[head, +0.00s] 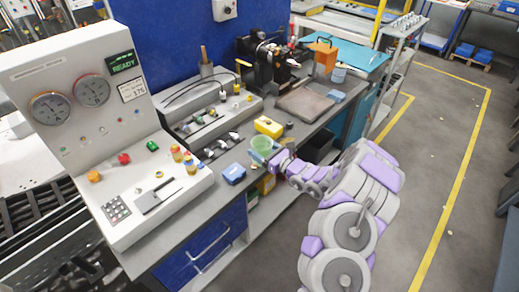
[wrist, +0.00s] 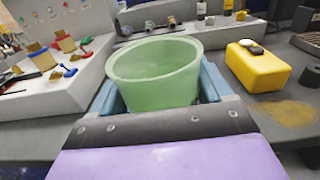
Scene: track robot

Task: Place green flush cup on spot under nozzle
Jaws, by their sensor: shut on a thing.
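The green cup (wrist: 155,75) is a pale, open-topped translucent cup, upright between the two blue-grey fingers of my gripper (wrist: 158,92) in the wrist view. My gripper is shut on its sides. In the head view the cup (head: 262,146) is at the front edge of the grey bench, at the end of my white and purple arm. I cannot tell if its base touches the bench. The nozzle and the spot under it cannot be made out clearly.
A control console (head: 110,130) with gauges and knobs stands at left. A grey fixture base (head: 215,112) with fittings lies behind. A flat brown plate (head: 304,104) lies farther right.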

